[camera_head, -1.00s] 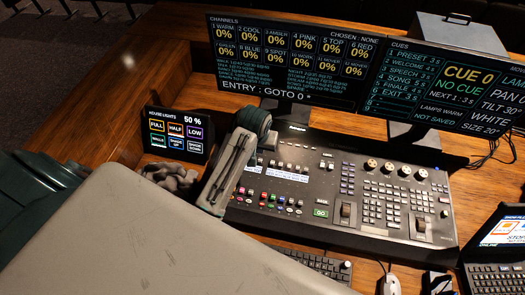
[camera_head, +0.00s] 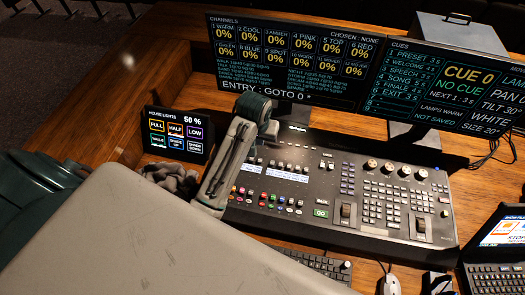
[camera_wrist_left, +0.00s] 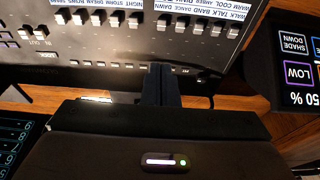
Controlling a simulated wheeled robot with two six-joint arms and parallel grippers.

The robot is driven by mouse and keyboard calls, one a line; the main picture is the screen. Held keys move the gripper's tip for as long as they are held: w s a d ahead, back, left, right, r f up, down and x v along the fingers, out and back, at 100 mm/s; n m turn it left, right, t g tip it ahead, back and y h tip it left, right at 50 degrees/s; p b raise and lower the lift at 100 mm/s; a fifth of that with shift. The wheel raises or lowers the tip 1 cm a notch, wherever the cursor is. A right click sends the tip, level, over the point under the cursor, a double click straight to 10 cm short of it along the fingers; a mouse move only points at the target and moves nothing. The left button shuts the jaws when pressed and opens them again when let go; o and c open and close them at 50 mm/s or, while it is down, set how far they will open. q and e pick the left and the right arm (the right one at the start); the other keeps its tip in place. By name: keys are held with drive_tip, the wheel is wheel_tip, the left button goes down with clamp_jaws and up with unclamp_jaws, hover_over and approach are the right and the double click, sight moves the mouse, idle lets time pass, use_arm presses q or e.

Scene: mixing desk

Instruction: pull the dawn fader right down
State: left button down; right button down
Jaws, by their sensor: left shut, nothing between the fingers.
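The desk's fader caps run in two groups in the left wrist view, a right one (camera_wrist_left: 199,25) and a left one (camera_wrist_left: 97,18), beside upside-down white label strips. The right strip (camera_wrist_left: 205,8) carries the word DAWN; the leftmost cap there (camera_wrist_left: 163,20) seems to be the dawn fader, but I cannot be sure. My left gripper (camera_wrist_left: 160,72) is shut and empty. Its fingertips show over the far edge of the desk, apart from the caps. In the head view, this gripper (camera_head: 268,131) is by the far left part of the mixing desk (camera_head: 331,228); my arm hides some faders. My right gripper is not in view.
Two monitors (camera_head: 290,61) (camera_head: 452,88) stand behind the desk. A house lights touch panel (camera_head: 173,135) and a dark crumpled object (camera_head: 172,178) are to its left. A keyboard (camera_head: 325,266), a mouse (camera_head: 390,284) and a laptop (camera_head: 497,272) are at the front.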

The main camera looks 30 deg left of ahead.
use_arm(q)
drive_tip(key=shift+r, duration=0.5)
drive_tip(key=s+d+r, duration=0.2)
drive_tip(key=s+d, duration=0.3)
drive_tip(key=s, duration=0.5)
drive_tip(key=shift+s+d, duration=0.2)
drive_tip(key=shift+s, duration=0.2)
drive_tip(key=shift+a, duration=0.1)
